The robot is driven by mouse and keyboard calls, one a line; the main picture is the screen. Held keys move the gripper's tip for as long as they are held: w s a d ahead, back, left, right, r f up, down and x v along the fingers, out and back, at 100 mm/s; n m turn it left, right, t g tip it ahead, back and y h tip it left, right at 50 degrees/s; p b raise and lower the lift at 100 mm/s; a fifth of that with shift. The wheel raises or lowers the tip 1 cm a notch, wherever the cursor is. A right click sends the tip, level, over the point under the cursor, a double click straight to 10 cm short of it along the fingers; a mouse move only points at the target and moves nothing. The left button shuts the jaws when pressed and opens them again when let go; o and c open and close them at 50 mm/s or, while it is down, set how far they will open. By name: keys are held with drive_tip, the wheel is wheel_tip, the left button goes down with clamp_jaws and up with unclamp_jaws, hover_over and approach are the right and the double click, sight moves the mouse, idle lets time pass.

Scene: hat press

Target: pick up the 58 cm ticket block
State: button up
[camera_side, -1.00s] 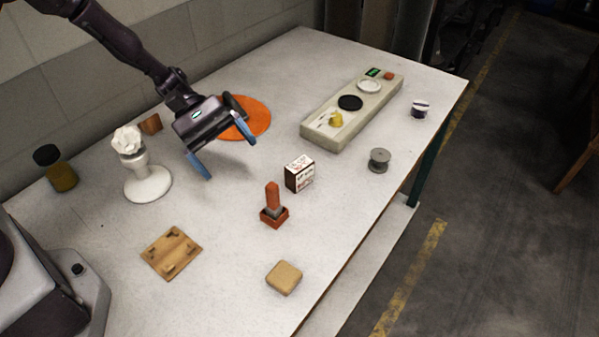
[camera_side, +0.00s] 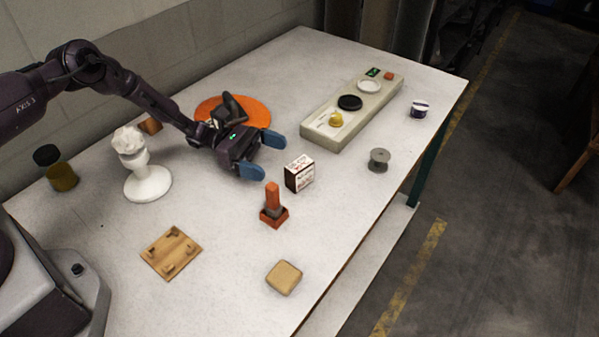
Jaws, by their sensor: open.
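A small box-shaped block (camera_side: 299,173) with white printed faces and a dark side stands upright on the table, near the middle of the view. It looks like the ticket block, but its print is too small to read here. My gripper (camera_side: 262,157) is low over the table just left of the block. Its two blue fingers are spread apart and point right towards the block, with nothing between them. The block appears outside the fingers; whether a fingertip touches it I cannot tell.
A red-handled stamp (camera_side: 273,204) stands in front of the block. An orange disc (camera_side: 258,112) with a dark object lies behind my gripper. A long beige tray (camera_side: 318,134) is at the back right. A white stand (camera_side: 148,183) is left; a wooden plate (camera_side: 170,253) and tan pad (camera_side: 284,277) are nearer.

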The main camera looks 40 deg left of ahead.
sight(292, 164)
drive_tip(key=x, duration=0.6)
drive_tip(key=shift+w+d, duration=0.1)
drive_tip(key=shift+d, duration=0.25)
drive_tip(key=c, duration=1)
